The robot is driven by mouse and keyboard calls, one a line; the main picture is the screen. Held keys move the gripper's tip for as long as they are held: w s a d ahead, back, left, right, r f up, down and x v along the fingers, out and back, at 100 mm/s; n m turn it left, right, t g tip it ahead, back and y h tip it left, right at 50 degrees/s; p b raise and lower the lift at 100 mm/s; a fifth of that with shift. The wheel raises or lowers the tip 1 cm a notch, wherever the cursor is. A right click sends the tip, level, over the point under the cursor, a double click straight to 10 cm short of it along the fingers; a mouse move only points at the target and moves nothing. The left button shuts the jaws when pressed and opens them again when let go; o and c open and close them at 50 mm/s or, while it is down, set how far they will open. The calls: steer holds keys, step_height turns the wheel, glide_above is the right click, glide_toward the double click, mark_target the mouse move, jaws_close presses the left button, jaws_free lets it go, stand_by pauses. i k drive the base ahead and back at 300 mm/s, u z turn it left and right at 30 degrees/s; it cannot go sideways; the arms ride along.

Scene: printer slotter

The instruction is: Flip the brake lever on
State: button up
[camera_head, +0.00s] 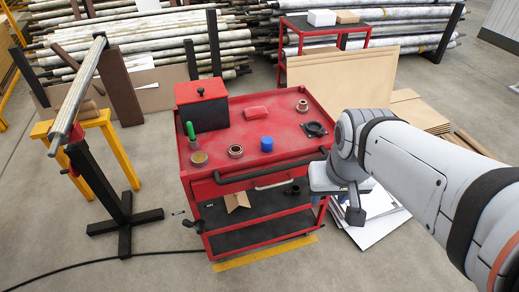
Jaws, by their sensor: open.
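A red tool cart (230,187) stands in the middle of the view. A small black lever-like part (188,224) sticks out at its lower left front corner, by the bottom shelf. It is too small to tell whether it is the brake lever or how it is set. My gripper (338,203) is at the right of the cart, in front of its right side and low beside the shelves. It is open, seen mostly from behind, and I see nothing held in it. It is well apart from the black part, on the opposite side of the cart.
A red box (202,92), a blue cap (267,144) and several small parts are on the cart top. A black handle (270,172) spans its front. A roller stand (125,218) is at left. Cardboard and white sheets (372,228) lie at right. Front floor is mostly clear, with a cable.

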mark_target(199, 227)
steer(key=u, duration=1.85)
steer(key=k, duration=0.65)
steer(key=u, duration=0.4)
steer(key=i, duration=1)
steer(key=z, duration=0.05)
